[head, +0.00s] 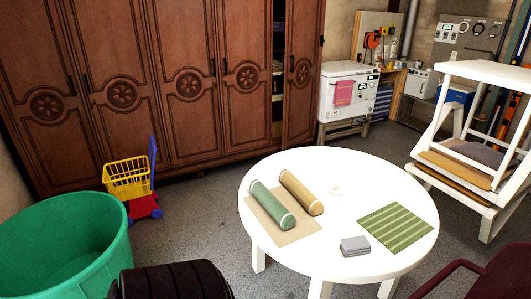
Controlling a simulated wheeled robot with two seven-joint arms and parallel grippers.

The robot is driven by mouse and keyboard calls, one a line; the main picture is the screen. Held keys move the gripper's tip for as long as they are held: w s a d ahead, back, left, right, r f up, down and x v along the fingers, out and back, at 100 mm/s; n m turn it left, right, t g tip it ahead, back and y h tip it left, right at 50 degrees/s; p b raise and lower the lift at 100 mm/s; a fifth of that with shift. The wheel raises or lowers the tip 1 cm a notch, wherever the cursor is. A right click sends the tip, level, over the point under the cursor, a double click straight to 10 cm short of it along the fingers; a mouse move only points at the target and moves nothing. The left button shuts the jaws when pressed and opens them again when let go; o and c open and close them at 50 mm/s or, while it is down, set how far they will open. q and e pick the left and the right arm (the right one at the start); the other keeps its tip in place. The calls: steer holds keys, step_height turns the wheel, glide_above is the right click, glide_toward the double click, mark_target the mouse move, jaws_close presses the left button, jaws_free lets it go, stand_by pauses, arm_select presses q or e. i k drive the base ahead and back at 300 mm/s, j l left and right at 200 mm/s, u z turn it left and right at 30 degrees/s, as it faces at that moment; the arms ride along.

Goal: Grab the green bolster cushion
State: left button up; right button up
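A green bolster cushion (272,208) with pale bands near its ends lies on a tan mat (293,233) on the left part of a round white table (345,222). A tan-brown bolster cushion (301,192) of similar shape lies just to its right, roughly parallel, with a narrow gap between them.
A green striped cloth (397,228) and a grey folded stack (355,246) lie on the table. A green tub (65,245), dark tyre-like objects (175,282) and a yellow toy cart (127,178) stand left. A dark red chair (480,280) is front right. Wooden wardrobes (190,75) line the back.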

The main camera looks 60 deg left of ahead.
mark_target(280, 214)
steer(key=u, duration=1.85)
steer(key=i+j+z, duration=0.1)
steer(key=z, duration=0.3)
steer(key=i+j+z, duration=0.1)
steer(key=j+z, duration=0.15)
steer(key=z, duration=0.15)
steer(key=j+z, duration=0.2)
steer(key=z, duration=0.25)
steer(key=i, duration=0.05)
